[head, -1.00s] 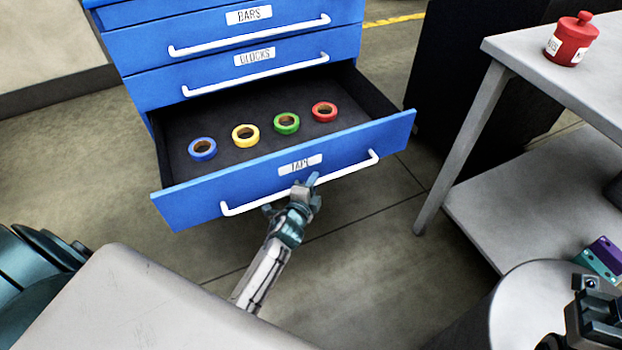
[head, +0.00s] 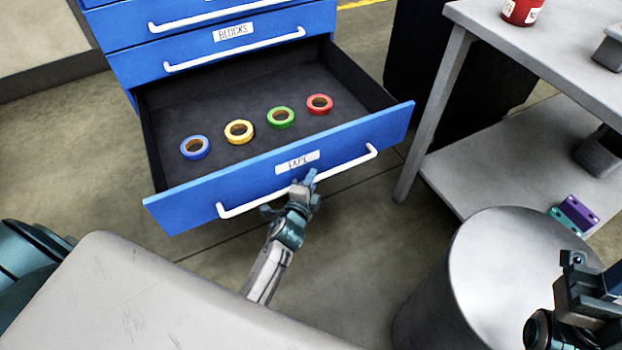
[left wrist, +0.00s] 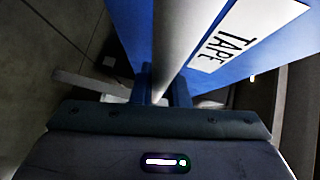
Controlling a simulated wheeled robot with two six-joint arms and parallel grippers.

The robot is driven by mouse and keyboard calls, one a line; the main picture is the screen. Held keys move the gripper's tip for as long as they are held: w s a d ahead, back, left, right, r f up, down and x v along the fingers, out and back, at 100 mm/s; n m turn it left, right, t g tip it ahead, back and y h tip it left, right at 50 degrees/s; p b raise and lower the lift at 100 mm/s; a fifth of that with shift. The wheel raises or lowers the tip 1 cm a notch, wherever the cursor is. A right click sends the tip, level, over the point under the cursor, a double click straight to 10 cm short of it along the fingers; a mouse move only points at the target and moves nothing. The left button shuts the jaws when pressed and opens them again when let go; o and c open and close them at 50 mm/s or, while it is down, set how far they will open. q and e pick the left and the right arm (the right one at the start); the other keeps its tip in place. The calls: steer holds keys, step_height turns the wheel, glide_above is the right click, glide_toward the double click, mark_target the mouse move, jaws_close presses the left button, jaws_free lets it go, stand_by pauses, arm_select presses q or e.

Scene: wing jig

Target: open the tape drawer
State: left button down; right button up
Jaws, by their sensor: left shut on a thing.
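The blue tape drawer (head: 350,151) is pulled out from the cabinet, with its TAPE label (head: 297,162) on the front. Blue (head: 195,147), yellow (head: 239,132), green (head: 281,117) and red (head: 320,104) tape rolls lie in a row on its dark floor. My left gripper (head: 302,187) is shut on the drawer's white handle (head: 250,205), near the middle of the bar. In the left wrist view the handle (left wrist: 178,40) runs between the fingers, beside the label (left wrist: 236,42). My right gripper (head: 588,285) is at the lower right, away from the drawer; its fingers are not clear.
The BLOCKS drawer (head: 215,50) above is shut. A grey table (head: 560,50) with a red container (head: 522,10) stands at the right. Its lower shelf holds purple (head: 579,211) and teal (head: 564,221) blocks. A grey round-topped drum (head: 500,260) stands in front.

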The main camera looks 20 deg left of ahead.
arm_select(q)
steer(key=shift+f, duration=0.1)
steer(key=c, duration=1.4)
jaws_free()
steer(key=shift+s, duration=0.1)
steer(key=s+r, duration=0.1)
steer(key=s, duration=0.9)
steer(key=shift+s+d+r, duration=0.25)
steer(key=shift+d+r, duration=0.05)
steer(key=shift+d, duration=0.05)
